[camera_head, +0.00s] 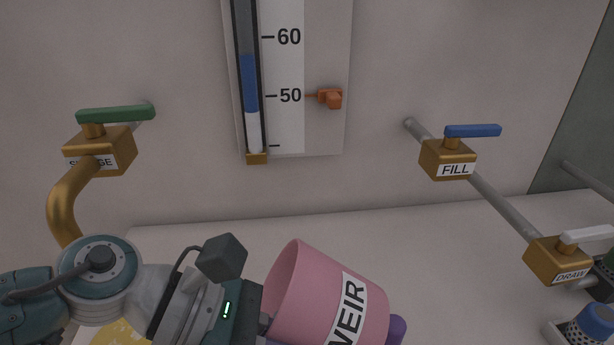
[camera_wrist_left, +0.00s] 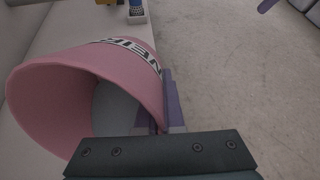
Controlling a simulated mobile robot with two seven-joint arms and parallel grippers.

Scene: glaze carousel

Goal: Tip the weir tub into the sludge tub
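The pink weir tub (camera_head: 325,297), with a white WEIR label, is at the bottom middle of the head view. It is tilted, its mouth toward the upper left. In the left wrist view the tub (camera_wrist_left: 60,95) shows its open mouth and a pale grey inside; I cannot tell whether that is liquid or the floor of the tub. A purple tip at the top of the left wrist view may be my right gripper (camera_wrist_left: 267,5). I cannot make out the sludge tub.
A brass sludge valve (camera_head: 103,152) with a green handle and a downward pipe is on the wall at left. Fill (camera_head: 448,160) and draw (camera_head: 556,262) valves are at right. A level gauge (camera_head: 277,80) hangs between. A yellow patch (camera_head: 118,334) shows at bottom left.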

